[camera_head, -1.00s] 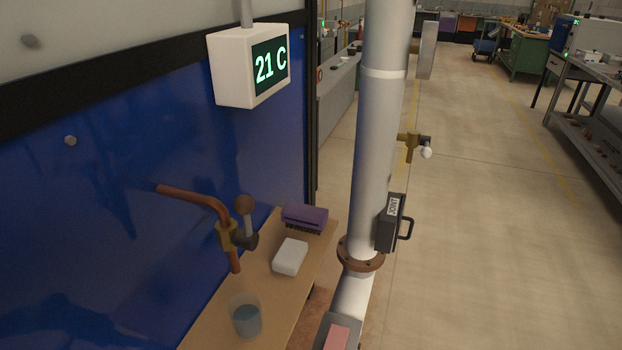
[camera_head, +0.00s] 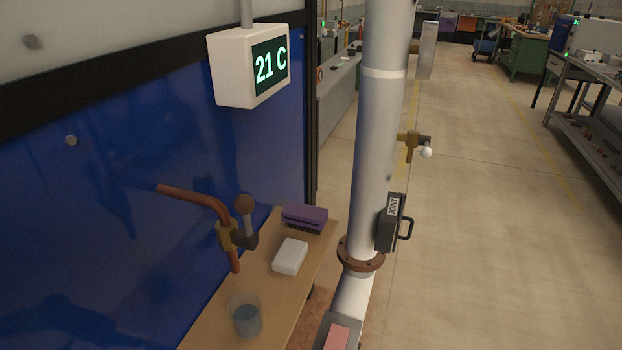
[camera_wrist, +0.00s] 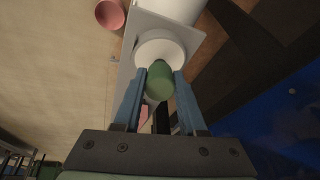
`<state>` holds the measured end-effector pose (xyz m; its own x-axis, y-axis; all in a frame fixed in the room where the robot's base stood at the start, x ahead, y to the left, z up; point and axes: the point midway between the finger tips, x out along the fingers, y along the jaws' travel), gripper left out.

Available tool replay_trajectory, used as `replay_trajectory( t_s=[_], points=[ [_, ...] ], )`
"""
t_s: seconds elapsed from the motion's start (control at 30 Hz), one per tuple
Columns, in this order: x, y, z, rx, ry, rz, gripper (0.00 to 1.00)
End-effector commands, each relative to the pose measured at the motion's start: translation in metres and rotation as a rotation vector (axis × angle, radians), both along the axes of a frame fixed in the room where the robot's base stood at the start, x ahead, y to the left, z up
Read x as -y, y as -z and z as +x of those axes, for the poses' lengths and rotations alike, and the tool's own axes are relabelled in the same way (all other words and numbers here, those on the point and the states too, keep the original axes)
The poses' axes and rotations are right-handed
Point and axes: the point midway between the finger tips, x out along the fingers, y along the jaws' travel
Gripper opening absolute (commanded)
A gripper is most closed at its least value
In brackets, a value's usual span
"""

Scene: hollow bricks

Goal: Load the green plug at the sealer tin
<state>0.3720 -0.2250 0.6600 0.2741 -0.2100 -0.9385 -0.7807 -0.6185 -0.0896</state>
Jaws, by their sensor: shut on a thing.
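In the wrist view my gripper (camera_wrist: 161,78) is shut on the green plug (camera_wrist: 160,83), a rounded green piece between the two blue fingertips. Just beyond the plug is a round, pale, cream-coloured face (camera_wrist: 160,48) set against a white-grey body. It looks like the sealer tin, but I cannot be sure. The plug overlaps its lower edge in the picture; I cannot tell whether they touch. My gripper and the plug are not in the head view.
In the wrist view a round reddish thing (camera_wrist: 110,14) is at the top left. In the head view a tall white pipe (camera_head: 378,150) stands mid-picture. A wooden bench (camera_head: 215,320) holds a glass (camera_head: 246,318), a white block (camera_head: 290,256) and a purple brush (camera_head: 304,217) below a copper tap (camera_head: 228,236).

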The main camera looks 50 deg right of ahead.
Motion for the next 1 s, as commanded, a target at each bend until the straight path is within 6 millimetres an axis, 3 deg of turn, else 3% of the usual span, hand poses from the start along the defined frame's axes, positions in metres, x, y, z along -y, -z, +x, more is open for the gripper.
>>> replay_trajectory(
  t_s=[0.27,1.0],
  points=[
    [-0.001,-0.001,-0.001,-0.003,0.000,0.002,0.00],
    [0.000,-0.061,0.000,-0.001,0.000,0.001,0.00]
  ],
)
